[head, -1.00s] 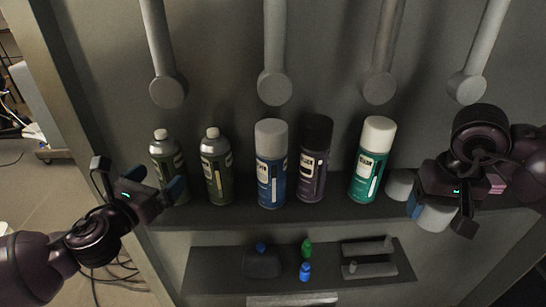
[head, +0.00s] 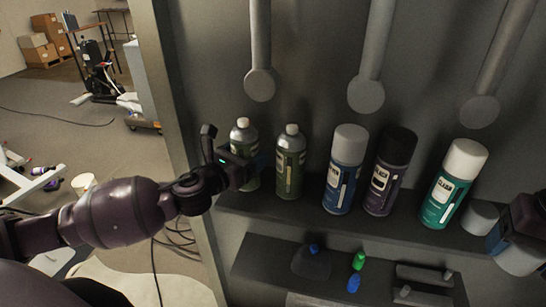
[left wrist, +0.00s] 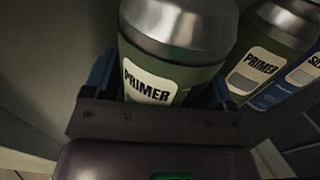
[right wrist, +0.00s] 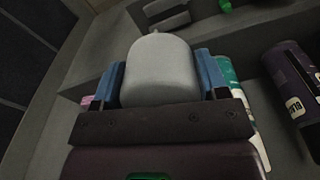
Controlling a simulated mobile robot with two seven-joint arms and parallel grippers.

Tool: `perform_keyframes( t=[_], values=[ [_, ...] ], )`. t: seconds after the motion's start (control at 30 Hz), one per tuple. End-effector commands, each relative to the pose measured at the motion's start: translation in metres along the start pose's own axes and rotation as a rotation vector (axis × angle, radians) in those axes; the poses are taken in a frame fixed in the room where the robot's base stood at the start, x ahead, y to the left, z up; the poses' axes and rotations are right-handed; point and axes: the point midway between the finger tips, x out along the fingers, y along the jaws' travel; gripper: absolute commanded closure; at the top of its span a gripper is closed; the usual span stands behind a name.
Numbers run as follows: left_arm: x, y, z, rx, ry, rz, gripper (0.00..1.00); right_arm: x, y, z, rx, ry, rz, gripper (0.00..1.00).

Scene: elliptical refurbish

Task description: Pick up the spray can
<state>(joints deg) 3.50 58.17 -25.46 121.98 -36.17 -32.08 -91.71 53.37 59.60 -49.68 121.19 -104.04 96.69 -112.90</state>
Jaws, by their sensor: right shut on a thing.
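Two green primer cans with silver tops stand at the left of the shelf: the outer one (head: 243,137) and its neighbour (head: 290,162). My left gripper (head: 250,170) is at the outer can; in the left wrist view its open fingers lie on both sides of this can (left wrist: 175,60). A blue can with a grey cap (head: 343,170), a purple can with a black cap (head: 390,172) and a teal can with a white cap (head: 453,185) stand to the right. My right gripper (right wrist: 160,85) is shut on a pale grey rounded object (right wrist: 158,62), partly visible at the head view's right edge.
A grey cylinder (head: 480,217) sits by the teal can. A lower shelf (head: 275,270) holds small blue and green items and grey parts. The cabinet's side panel (head: 172,80) is close to my left arm. Grey rods hang above the cans.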

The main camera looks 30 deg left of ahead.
Motion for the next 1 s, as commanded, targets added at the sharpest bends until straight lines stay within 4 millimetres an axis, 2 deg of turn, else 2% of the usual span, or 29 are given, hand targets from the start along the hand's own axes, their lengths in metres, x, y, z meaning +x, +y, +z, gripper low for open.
perform_keyframes(
  t=[0.03,0.23,0.47,0.57,1.0],
  values=[
    [0.000,0.000,0.000,0.000,0.000,0.000,0.30,0.000,0.000,0.000,0.000,0.000,0.000,0.52],
    [0.000,0.000,0.000,0.000,0.000,0.000,0.59,0.000,0.000,0.000,0.000,0.000,0.000,0.52],
    [0.000,0.000,0.002,0.001,-0.001,0.000,0.60,0.000,0.000,0.000,0.000,0.000,0.000,0.52],
    [0.000,0.000,0.009,0.002,-0.003,0.000,0.60,-0.001,0.000,0.000,0.000,0.000,0.000,0.52],
    [0.000,0.000,0.082,0.004,-0.004,-0.002,0.60,-0.009,0.000,-0.001,0.000,0.000,0.000,0.52]
  ],
)
